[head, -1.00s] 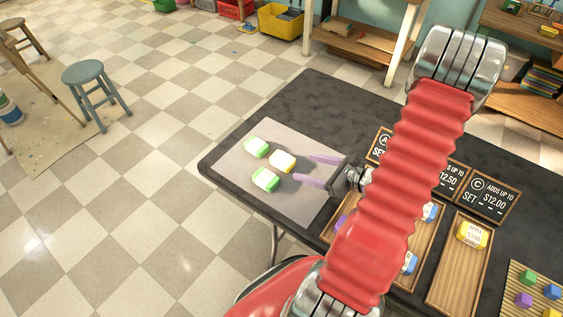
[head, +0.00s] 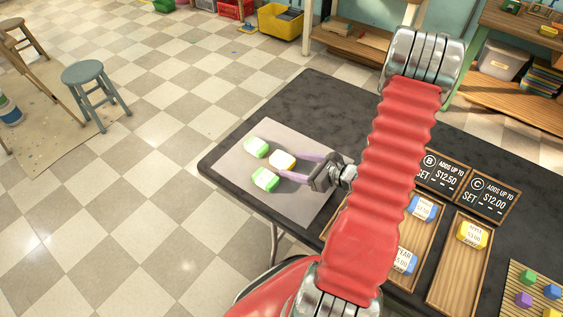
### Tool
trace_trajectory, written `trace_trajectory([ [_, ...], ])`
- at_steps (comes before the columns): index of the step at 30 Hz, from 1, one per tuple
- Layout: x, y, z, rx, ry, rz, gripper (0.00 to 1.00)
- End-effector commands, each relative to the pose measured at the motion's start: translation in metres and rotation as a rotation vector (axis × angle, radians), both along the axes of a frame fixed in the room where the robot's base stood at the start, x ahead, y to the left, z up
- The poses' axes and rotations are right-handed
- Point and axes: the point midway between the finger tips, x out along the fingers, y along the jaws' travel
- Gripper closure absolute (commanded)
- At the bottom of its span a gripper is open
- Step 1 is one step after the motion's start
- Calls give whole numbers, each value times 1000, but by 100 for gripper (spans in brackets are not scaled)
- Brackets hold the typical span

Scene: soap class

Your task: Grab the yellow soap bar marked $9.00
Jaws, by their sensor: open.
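A yellow soap bar (head: 282,160) with a white label lies on the grey mat (head: 313,207); its price is too small to read. My gripper (head: 299,168) is open, its two purple fingers pointing left at this bar. The fingertips are close to the bar's right side, and I cannot tell whether they are around it. Another yellow soap bar (head: 473,235) lies in the right wooden tray (head: 452,278); its label seems to read $3.00.
Two green soap bars (head: 256,148) (head: 264,180) lie on the mat close to the yellow one. Blue bars (head: 423,208) lie in a middle tray, partly behind my red arm. Chalkboard signs B (head: 442,172) and C (head: 489,200) stand behind the trays.

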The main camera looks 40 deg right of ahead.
Motion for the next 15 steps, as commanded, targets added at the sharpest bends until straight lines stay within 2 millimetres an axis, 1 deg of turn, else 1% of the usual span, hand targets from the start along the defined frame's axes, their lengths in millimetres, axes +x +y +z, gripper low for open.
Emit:
trace_trajectory([
  [3, 11, 5, -5, 1, 0, 2, 35],
  [6, 16, 6, -7, -1, 0, 1, 35],
  [15, 16, 6, -7, 0, 0, 0, 35],
])
